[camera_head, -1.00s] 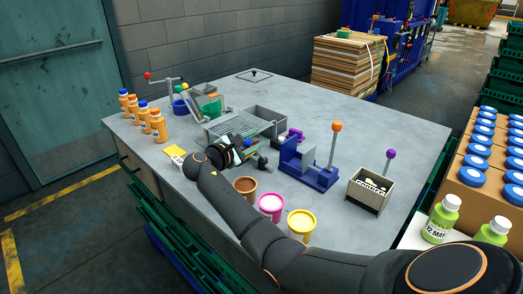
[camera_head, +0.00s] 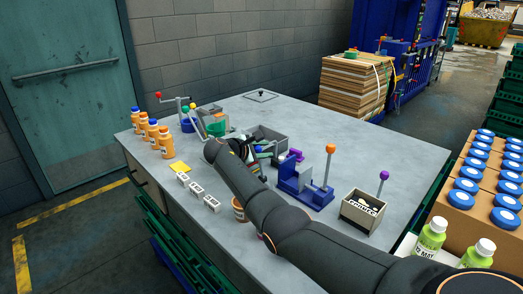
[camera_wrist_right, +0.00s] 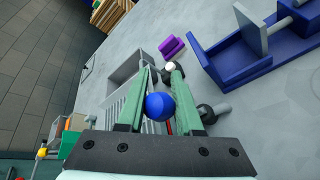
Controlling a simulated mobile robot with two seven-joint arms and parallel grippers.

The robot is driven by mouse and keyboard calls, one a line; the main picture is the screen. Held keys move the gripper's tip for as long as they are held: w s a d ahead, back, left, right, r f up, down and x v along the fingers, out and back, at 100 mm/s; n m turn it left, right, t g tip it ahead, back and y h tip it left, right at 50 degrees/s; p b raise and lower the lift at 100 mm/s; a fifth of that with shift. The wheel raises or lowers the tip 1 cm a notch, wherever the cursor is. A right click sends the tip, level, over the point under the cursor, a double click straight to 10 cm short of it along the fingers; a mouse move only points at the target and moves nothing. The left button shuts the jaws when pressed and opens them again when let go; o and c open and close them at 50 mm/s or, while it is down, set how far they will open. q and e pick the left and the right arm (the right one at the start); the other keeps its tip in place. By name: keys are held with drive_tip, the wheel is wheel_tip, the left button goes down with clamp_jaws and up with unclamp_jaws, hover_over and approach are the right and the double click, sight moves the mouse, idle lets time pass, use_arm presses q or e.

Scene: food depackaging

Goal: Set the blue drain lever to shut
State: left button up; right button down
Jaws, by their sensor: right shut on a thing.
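The blue drain lever shows as a round blue knob (camera_wrist_right: 160,106) between the two green fingers of my right gripper (camera_wrist_right: 159,72) in the right wrist view. The gripper is shut on this knob; the lever's shaft is mostly hidden. In the head view, the blue knob (camera_head: 259,150) shows small beside the dark fingers of my right gripper (camera_head: 256,158), near the grey sink (camera_head: 268,138). My arm covers much of the drainer there. I cannot tell the lever's exact angle. My left gripper is not in view.
A blue press-like fixture (camera_head: 305,187) with an orange-knobbed lever stands right of the gripper. A bin (camera_head: 363,211) with a purple-knobbed lever is further right. Orange bottles (camera_head: 153,133) line the left edge. A brown cup (camera_head: 238,208) sits close against my arm. The back right tabletop is clear.

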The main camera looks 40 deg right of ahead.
drive_tip(key=shift+f, duration=0.65)
idle(0.8)
drive_tip(key=c, duration=0.9)
unclamp_jaws()
drive_tip(key=shift+d+f, duration=0.1)
drive_tip(key=o, duration=0.3)
drive_tip(key=shift+w+d, duration=0.1)
drive_tip(key=shift+w, duration=0.15)
drive_tip(key=shift+r, duration=0.25)
drive_tip(key=shift+s+a+r, duration=0.1)
drive_tip(key=shift+a+r, duration=0.1)
drive_tip(key=shift+a, duration=0.15)
drive_tip(key=v, duration=1.1)
drive_tip(key=shift+s+a+r, duration=0.1)
drive_tip(key=shift+a+r, duration=0.05)
drive_tip(key=shift+a, duration=0.2)
drive_tip(key=shift+c, duration=0.2)
